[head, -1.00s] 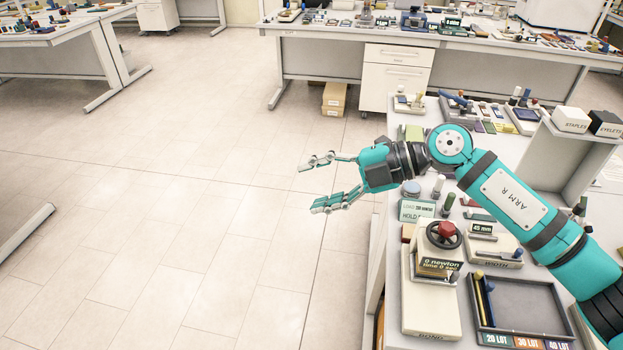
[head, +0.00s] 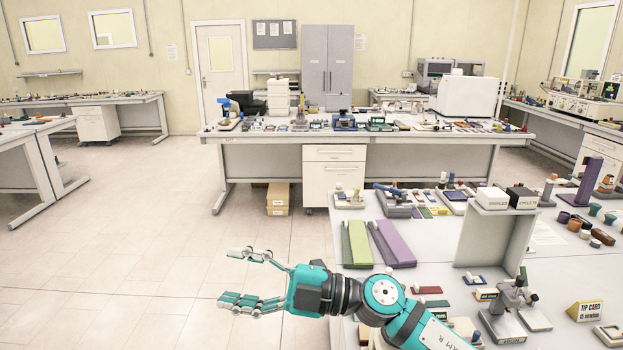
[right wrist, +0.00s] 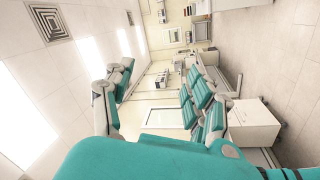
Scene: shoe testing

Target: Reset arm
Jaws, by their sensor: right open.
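My right gripper (head: 252,279) is open and empty. In the head view it points left and hangs over the open floor, past the left edge of the near bench. My teal right arm (head: 408,318) reaches back from it over that bench toward the bottom right. In the right wrist view the gripper's fingers (right wrist: 155,100) are spread, with nothing between them, and the room appears turned on its side. My left gripper is not in view.
The near bench (head: 590,270) holds green and purple strips (head: 392,244), white and black boxes on a stand (head: 492,197) and small devices. A long bench (head: 260,145) crowded with instruments stands behind. Tiled floor (head: 130,250) lies clear at the left.

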